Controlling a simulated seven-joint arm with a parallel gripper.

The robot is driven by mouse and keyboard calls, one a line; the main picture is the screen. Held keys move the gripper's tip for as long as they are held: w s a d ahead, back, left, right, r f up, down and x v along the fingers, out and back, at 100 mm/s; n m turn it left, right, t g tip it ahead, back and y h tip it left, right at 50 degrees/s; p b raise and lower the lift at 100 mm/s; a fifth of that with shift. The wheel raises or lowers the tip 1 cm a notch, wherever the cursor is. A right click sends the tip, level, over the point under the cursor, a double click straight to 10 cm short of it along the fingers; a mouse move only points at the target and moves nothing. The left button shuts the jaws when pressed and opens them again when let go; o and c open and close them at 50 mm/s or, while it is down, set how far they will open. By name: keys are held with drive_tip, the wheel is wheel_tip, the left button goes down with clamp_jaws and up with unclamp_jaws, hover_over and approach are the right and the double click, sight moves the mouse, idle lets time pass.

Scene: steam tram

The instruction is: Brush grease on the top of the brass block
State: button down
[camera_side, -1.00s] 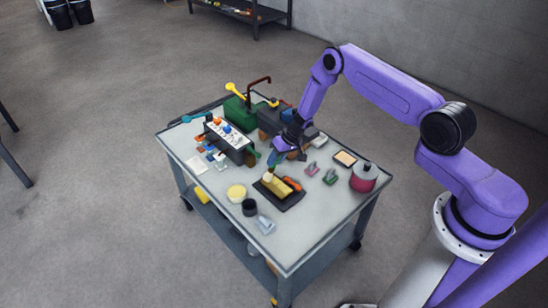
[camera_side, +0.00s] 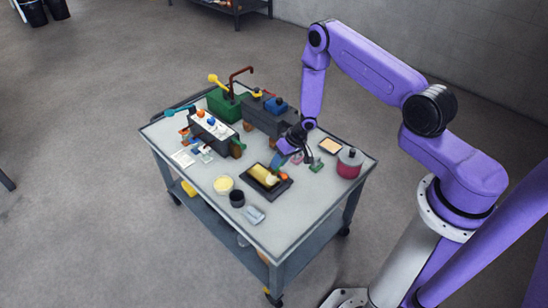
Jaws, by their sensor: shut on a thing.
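The brass block (camera_side: 261,174) lies on a black tray (camera_side: 250,180) near the front middle of the cart top. My gripper (camera_side: 287,156) is just above and right of the tray, tilted downward. It is shut on a small blue-green thing, seemingly the brush (camera_side: 282,160). A pale tip (camera_side: 272,177) shows at the block's right end. At this size I cannot tell whether it touches the block's top or whether grease is on it. A pot with pale yellow contents (camera_side: 223,184), possibly the grease, stands left of the tray.
A black cup (camera_side: 237,198) and a grey piece (camera_side: 255,215) stand near the front edge. A pink jar (camera_side: 349,163) and a framed tan pad (camera_side: 331,146) are at right. A green box (camera_side: 226,104) and dark machinery fill the back.

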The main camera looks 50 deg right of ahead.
wheel_tip(320, 180, up, 8)
drive_tip(key=s, duration=0.2)
idle(0.7)
drive_tip(key=shift+a, duration=0.1)
idle(0.5)
drive_tip(key=shift+a+f, duration=0.35)
drive_tip(key=shift+a, duration=0.15)
drive_tip(key=shift+w, duration=0.1)
